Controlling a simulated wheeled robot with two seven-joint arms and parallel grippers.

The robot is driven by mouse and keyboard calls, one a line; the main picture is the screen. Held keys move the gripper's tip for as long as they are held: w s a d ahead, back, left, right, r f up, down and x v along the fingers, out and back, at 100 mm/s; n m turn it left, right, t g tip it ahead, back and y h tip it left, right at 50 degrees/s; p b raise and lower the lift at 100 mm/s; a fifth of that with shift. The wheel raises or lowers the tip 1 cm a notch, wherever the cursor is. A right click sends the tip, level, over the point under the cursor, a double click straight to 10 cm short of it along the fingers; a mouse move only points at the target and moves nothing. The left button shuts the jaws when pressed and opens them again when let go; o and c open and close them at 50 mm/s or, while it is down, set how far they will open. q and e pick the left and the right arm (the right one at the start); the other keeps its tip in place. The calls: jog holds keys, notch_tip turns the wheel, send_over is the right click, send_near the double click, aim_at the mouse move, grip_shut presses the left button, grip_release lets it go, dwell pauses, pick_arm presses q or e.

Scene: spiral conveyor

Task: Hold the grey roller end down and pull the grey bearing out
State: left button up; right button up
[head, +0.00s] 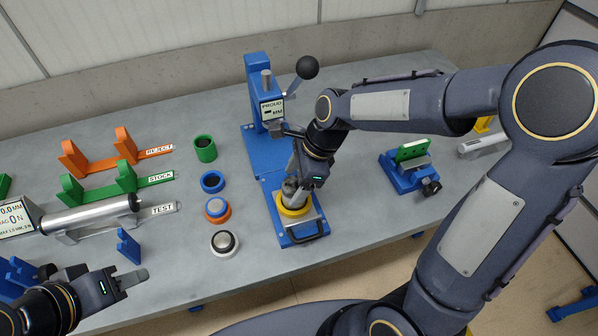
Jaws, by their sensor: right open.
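A grey metal part (292,197), probably the roller end, stands upright in a yellow ring (294,210) on the blue press's front plate. My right gripper (293,180) is right above this part, pointing down, with its fingers open around or just over its top; contact cannot be told. A separate bearing cannot be made out there, as the gripper hides the top. My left gripper (132,279) is over the front left of the bench, away from the press. Its fingers look close together, but any gap is hard to see.
The blue press (259,110) has a black-knobbed lever (306,68). Left of it stand green (205,149), blue (212,181), orange (218,214) and white (224,249) cups or rings. A grey roller (90,215) lies in a cradle. A blue fixture (402,175) stands right.

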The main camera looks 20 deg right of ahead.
jog(key=c, duration=0.9)
jog(key=o, duration=0.9)
